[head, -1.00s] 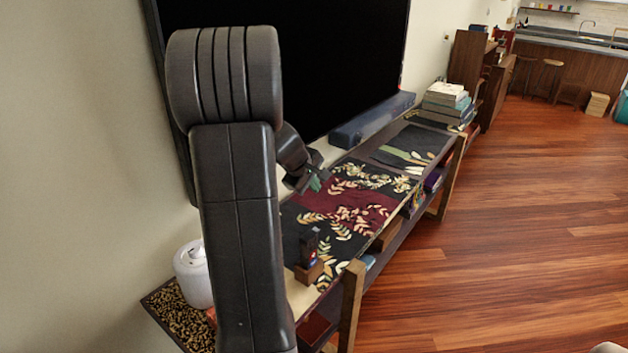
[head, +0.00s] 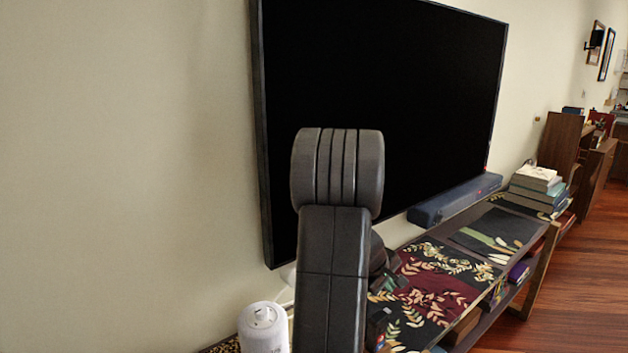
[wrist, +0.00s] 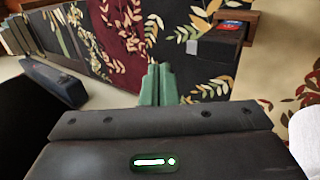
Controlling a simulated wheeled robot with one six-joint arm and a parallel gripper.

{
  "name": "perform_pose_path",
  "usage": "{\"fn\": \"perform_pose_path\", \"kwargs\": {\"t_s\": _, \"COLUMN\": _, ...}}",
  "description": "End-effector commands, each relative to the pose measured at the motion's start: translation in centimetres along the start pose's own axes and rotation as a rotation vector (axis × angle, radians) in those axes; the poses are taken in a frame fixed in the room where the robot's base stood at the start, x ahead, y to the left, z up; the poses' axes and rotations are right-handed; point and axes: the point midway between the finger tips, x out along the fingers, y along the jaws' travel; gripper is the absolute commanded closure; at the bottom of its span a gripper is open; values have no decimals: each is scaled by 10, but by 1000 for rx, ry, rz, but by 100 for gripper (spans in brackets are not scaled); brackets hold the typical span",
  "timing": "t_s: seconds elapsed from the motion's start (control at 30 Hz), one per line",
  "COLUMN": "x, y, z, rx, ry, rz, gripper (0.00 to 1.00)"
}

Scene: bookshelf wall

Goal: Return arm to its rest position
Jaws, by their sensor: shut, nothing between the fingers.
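My arm (head: 333,275) stands raised in the head view, in front of the wall and the television. My gripper (wrist: 158,85) shows in the wrist view with its two green fingers together and nothing between them. It points over the patterned cloth (wrist: 120,35) on the low shelf. In the head view the gripper is mostly hidden behind my arm link.
A large black television (head: 390,90) hangs on the wall behind my arm. A blue soundbar (head: 455,200) and stacked books (head: 538,188) lie along the shelf (head: 520,250). A white canister (head: 263,328) stands left of my arm. Open wooden floor (head: 590,270) is at right.

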Motion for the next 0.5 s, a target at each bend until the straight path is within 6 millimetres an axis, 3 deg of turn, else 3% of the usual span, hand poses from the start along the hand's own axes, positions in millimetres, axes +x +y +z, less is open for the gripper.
{"fn": "perform_pose_path", "kwargs": {"t_s": 0.2, "x": 40, "y": -25, "z": 2, "rx": 0, "ry": -1, "rz": -4, "gripper": 100}}
{"fn": "perform_pose_path", "kwargs": {"t_s": 0.43, "x": 60, "y": -35, "z": 5, "rx": 0, "ry": -2, "rz": -5, "gripper": 100}}
{"fn": "perform_pose_path", "kwargs": {"t_s": 0.5, "x": 58, "y": -28, "z": 4, "rx": 1, "ry": -2, "rz": -5, "gripper": 100}}
